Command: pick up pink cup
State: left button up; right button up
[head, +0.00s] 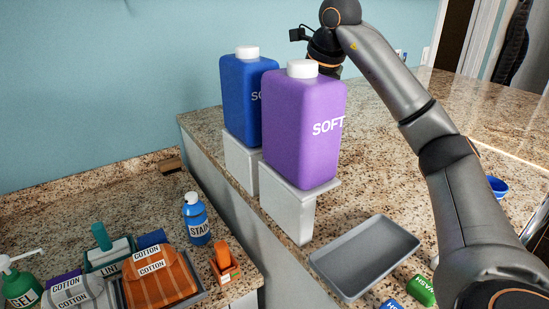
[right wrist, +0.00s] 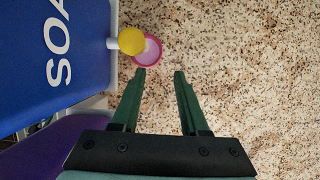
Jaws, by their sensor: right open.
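The pink cup (right wrist: 152,51) is in the right wrist view, on the speckled counter beside a blue container (right wrist: 45,50) lettered "SOA". A yellow knob (right wrist: 131,41) covers part of the cup. My right gripper (right wrist: 160,73) is open and empty, its left fingertip just short of the cup's near rim in the picture. I cannot tell its height above the counter. In the head view my right arm reaches behind the purple bottle (head: 303,130), which hides its fingertips; the pink cup is not visible there. My left gripper is not in view.
A blue bottle (head: 246,95) stands beside the purple one on white stands. A grey tray (head: 335,262) lies in front. A blue bowl (head: 497,186) sits at the right. Folded cloths and a stain bottle (head: 196,222) are at lower left. Counter right of the gripper is clear.

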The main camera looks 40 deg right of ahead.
jog(key=x, duration=1)
jog(key=shift+w+r+p, duration=0.1)
jog(key=shift+w+p, duration=0.05)
jog(key=shift+p, duration=0.2)
grip_shut()
